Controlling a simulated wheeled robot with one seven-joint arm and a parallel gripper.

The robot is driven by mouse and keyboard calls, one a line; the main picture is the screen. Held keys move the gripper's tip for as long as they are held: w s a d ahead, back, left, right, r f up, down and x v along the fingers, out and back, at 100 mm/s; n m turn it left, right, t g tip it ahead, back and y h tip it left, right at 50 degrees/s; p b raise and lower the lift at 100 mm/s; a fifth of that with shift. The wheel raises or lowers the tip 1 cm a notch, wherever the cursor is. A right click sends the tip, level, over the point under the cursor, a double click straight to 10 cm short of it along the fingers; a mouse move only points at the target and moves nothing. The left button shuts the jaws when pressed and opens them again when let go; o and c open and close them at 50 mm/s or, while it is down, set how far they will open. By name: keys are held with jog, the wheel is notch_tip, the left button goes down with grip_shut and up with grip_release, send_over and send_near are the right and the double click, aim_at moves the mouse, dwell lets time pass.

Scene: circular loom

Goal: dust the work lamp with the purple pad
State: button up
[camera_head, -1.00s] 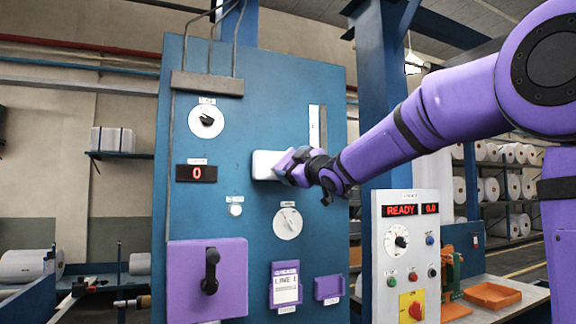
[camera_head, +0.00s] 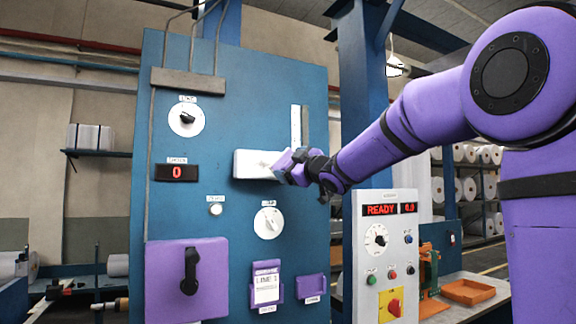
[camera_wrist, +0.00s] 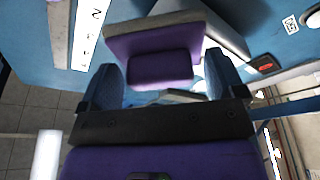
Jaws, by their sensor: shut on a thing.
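The white box-shaped fitting on the blue panel, which looks to be the work lamp (camera_head: 257,165), also shows in the wrist view (camera_wrist: 231,27). My gripper (camera_head: 297,166) is at its right end. In the wrist view my gripper (camera_wrist: 163,82) is shut on the purple pad (camera_wrist: 160,66), with one blue finger on each side of the pad's purple grip. The pad (camera_head: 284,160) is at the lamp's front right in the head view. Its broad grey-edged face is turned to the lamp. I cannot tell whether they touch.
The blue panel (camera_head: 225,110) carries a purple switch plate (camera_head: 215,265), knobs, a red counter (camera_head: 177,172) and purple holders below the lamp. A control box (camera_head: 380,285) reading READY stands right of it, beside an orange tray (camera_head: 467,291).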

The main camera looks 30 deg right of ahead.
jog(key=shift+f, duration=0.1)
jog(key=shift+s+a, duration=0.1)
jog(key=shift+a, duration=6.6)
jog(key=shift+s, duration=2.8)
jog(key=shift+s, duration=0.15)
jog(key=s, duration=0.2)
jog(key=shift+s, duration=0.35)
